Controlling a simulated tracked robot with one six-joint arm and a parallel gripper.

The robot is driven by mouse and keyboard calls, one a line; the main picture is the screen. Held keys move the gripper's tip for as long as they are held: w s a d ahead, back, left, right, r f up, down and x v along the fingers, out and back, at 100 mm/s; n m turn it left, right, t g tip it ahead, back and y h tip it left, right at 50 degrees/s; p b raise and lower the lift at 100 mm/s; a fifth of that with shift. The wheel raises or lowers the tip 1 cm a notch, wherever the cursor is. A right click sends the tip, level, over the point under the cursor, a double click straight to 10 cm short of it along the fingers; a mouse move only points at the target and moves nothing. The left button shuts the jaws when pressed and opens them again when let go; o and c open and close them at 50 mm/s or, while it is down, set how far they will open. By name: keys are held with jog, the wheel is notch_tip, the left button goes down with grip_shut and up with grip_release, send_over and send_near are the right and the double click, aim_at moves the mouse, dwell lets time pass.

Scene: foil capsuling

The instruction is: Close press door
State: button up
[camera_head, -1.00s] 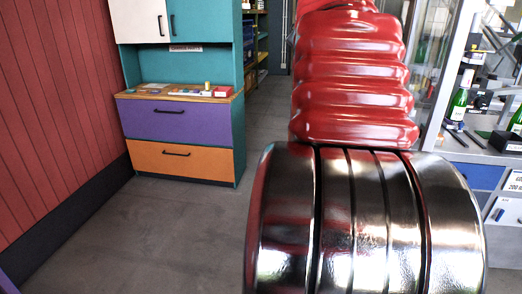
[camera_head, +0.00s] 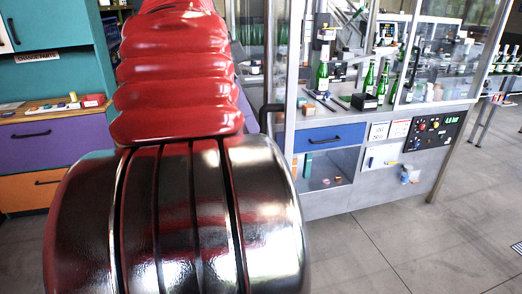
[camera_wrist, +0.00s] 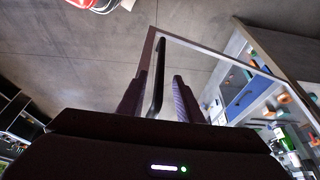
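The press (camera_head: 330,203) is a grey-framed cabinet with clear panels, right of my arm in the head view. Its door (camera_head: 295,75) has a light metal frame and glass, and appears swung open towards me. A black bar handle (camera_head: 268,112) is on it, partly behind my arm. In the wrist view, the door frame (camera_wrist: 151,45) and glass stand ahead, and the black handle (camera_wrist: 159,75) shows between the two fingers of my gripper (camera_wrist: 158,92). The fingers are apart, with gaps on both sides of the handle. My gripper is hidden in the head view.
Green bottles (camera_head: 322,76) and small dark boxes stand on the press's work surface. A blue drawer (camera_head: 329,139) and a control panel (camera_head: 432,131) are on its front. A purple and orange cabinet (camera_head: 40,142) stands at left.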

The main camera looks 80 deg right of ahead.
jog(key=x, duration=0.9)
jog(key=shift+f, duration=0.25)
jog(key=shift+c, duration=0.4)
grip_shut()
